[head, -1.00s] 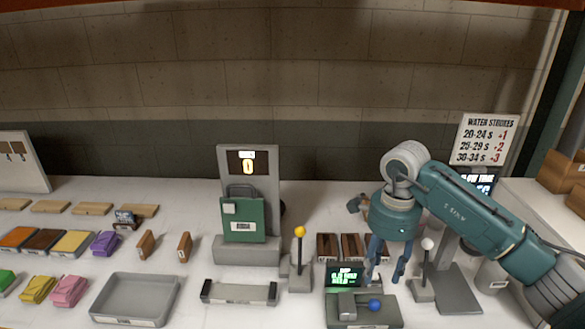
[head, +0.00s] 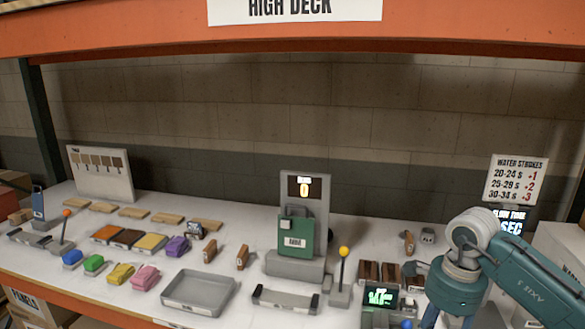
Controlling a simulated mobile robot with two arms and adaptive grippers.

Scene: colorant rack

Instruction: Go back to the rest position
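My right gripper (head: 452,314) hangs at the bottom right, at the end of my teal and grey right arm (head: 530,280). Its fingers point down and their tips are cut off by the lower picture edge, so I cannot tell how far apart they are. It is in front of the small dark brown blocks and right of the green-lit display (head: 381,296). No held object shows. My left gripper is not in view.
The white table (head: 240,250) holds a grey tray (head: 198,292), a scale-like stand with a green container (head: 296,238), a yellow-knobbed lever (head: 343,254) and several coloured bags and blocks. An orange shelf beam (head: 150,37) crosses above. A water strokes sign (head: 515,180) stands at right.

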